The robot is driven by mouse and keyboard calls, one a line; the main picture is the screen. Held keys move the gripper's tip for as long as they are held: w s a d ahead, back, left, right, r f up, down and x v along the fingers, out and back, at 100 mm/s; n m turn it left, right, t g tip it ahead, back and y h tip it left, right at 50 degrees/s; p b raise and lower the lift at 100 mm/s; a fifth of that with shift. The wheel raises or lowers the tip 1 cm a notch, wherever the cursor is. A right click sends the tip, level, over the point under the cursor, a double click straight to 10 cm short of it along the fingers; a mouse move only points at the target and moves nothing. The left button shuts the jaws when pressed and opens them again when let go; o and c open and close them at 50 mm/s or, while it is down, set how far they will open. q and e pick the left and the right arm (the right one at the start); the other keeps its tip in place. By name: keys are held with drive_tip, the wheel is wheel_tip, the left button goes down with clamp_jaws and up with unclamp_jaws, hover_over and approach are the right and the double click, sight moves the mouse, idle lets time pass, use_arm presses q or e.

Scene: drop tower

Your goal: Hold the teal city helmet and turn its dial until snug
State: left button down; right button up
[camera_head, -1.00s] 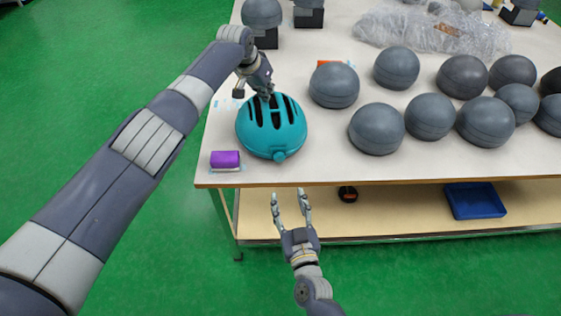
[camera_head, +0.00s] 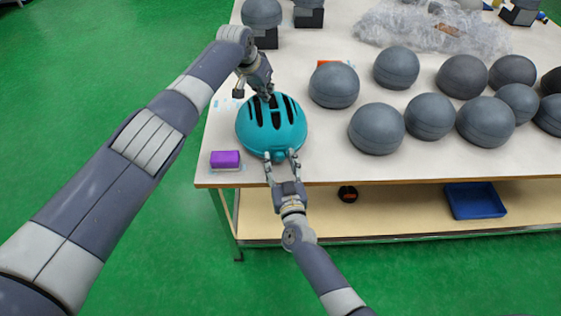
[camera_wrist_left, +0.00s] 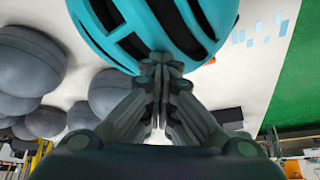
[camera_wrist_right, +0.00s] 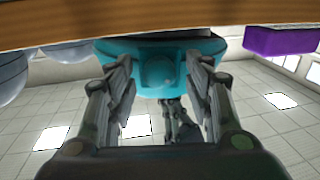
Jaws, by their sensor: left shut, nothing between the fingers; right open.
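The teal helmet (camera_head: 271,127) with dark vents sits at the table's near left corner. Its round teal dial (camera_wrist_right: 158,72) faces my right gripper in the right wrist view. My left gripper (camera_head: 265,97) is shut at the helmet's far side, its fingertips together against or very near the shell; the left wrist view shows the closed fingertips (camera_wrist_left: 165,62) by the helmet's vents. My right gripper (camera_head: 281,158) is open at the near side, with one finger on each side of the dial. I cannot tell whether its fingers touch the helmet.
A purple block (camera_head: 225,159) lies left of the helmet at the table edge. Several grey domes (camera_head: 377,129) stand to the right. Clear plastic wrap (camera_head: 430,30) lies at the back. A lower shelf (camera_head: 400,215) holds a blue tray (camera_head: 474,201).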

drive_tip(key=c, duration=1.1)
drive_tip(key=shift+m, duration=0.4)
drive_tip(key=m, duration=0.5)
drive_tip(key=shift+a+m, duration=0.1)
drive_tip(key=shift+m, duration=0.2)
drive_tip(key=m, duration=0.5)
drive_tip(key=shift+a, duration=0.1)
drive_tip(key=shift+m, duration=0.3)
drive_tip(key=o, duration=1.1)
